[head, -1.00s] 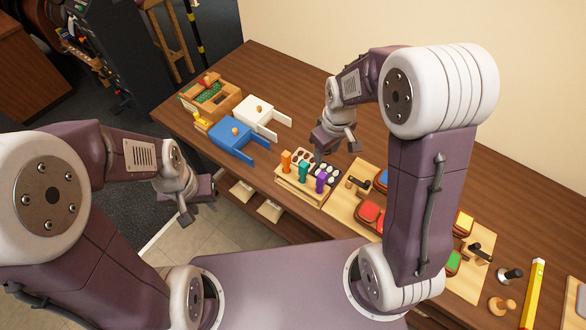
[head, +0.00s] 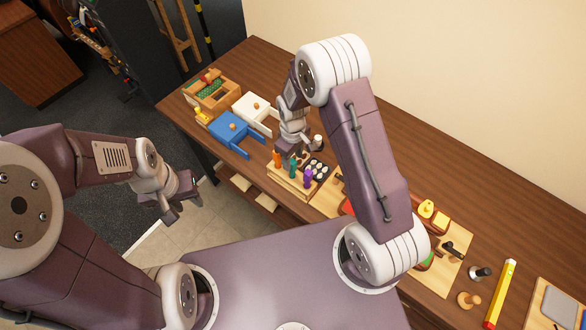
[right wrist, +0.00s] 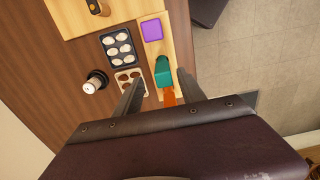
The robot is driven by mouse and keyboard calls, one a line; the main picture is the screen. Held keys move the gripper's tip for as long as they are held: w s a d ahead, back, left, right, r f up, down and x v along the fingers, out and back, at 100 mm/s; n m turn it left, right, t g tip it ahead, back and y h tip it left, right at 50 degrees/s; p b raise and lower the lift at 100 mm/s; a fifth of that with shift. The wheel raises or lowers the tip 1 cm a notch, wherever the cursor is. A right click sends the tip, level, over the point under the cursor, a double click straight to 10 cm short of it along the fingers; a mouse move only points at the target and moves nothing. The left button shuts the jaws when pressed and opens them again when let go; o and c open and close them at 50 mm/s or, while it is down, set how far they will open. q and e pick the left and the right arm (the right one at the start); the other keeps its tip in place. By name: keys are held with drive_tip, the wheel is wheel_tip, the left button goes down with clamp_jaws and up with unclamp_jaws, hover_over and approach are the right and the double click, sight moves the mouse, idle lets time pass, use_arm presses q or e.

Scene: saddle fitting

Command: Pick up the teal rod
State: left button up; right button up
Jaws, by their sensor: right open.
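The teal rod (head: 293,164) stands upright in a light wooden block (head: 290,184), between an orange rod (head: 277,158) and a purple rod (head: 307,178). In the right wrist view the teal rod (right wrist: 162,72) lies between the two fingertips as seen from above, with the orange rod (right wrist: 168,97) just below it. My right gripper (right wrist: 160,77) is open and empty, above the block; I cannot tell its exact height over the rod. My left gripper (head: 182,198) is open and empty, away to the left over the floor.
Beside the block are a dark tray of white pieces (right wrist: 118,48), a tan holed tray (right wrist: 131,84) and a dark knob with a pale top (right wrist: 94,83). A blue drawer box (head: 229,130) and a white one (head: 253,107) stand left.

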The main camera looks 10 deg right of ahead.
sight(292, 172)
drive_tip(key=f, duration=0.1)
drive_tip(key=f+p, duration=0.2)
drive_tip(key=f, duration=0.1)
drive_tip(key=shift+s+a, duration=0.25)
drive_tip(key=shift+s, duration=0.05)
drive_tip(key=shift+f, duration=0.45)
drive_tip(key=shift+d, duration=0.15)
drive_tip(key=shift+c, duration=0.6)
clamp_jaws()
drive_tip(key=shift+w+r, duration=0.1)
